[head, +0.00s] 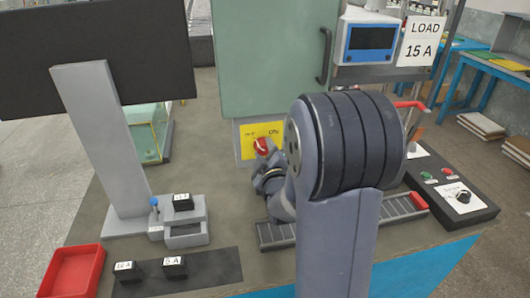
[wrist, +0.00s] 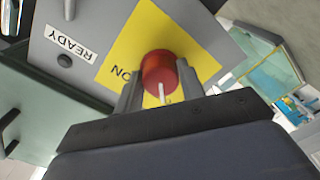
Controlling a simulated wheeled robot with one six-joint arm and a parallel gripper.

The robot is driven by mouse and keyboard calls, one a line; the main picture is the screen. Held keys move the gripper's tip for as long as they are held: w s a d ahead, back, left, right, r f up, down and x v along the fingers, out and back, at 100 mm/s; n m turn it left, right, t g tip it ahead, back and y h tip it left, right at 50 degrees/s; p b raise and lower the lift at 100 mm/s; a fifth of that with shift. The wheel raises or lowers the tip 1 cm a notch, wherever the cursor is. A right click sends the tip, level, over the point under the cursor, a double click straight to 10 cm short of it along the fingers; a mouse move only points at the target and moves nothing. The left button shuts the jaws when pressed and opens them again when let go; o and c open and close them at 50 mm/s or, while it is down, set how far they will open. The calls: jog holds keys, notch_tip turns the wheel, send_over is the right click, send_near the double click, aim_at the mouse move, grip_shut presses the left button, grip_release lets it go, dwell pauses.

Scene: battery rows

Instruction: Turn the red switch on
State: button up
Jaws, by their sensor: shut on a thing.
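The red switch (head: 262,146) is a round red knob on a yellow plate (head: 249,133) at the front of a grey box below the green cabinet. In the wrist view the red switch (wrist: 159,73) sits between the two fingers of my gripper (wrist: 158,88), which is shut on it. A white pointer line on the knob points towards the bottom of that view. The letters "ON" show on the yellow plate (wrist: 190,22), left of the knob. In the head view my arm hides most of my gripper (head: 268,165).
A grey panel (wrist: 100,25) bears a "READY" label and a dark round button. A green cabinet (head: 265,60) stands behind. A red tray (head: 73,272) and black blocks (head: 175,267) are at left.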

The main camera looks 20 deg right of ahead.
jog(key=shift+f, duration=0.1)
jog(key=m+b, duration=0.3)
jog(key=b, duration=0.2)
jog(key=shift+f+m, duration=0.2)
jog(key=shift+m, duration=0.2)
jog(key=m+b, duration=0.4)
jog(key=shift+m+b, duration=0.3)
jog(key=m+b, duration=0.3)
jog(key=m, duration=0.1)
jog(key=shift+a+r+m, duration=0.1)
jog(key=shift+m, duration=0.2)
jog(key=m+b, duration=0.2)
jog(key=m, duration=0.2)
jog(key=shift+r+m, duration=0.15)
jog(key=shift+m, duration=0.15)
jog(key=o, duration=1)
jog(key=shift+s, duration=0.1)
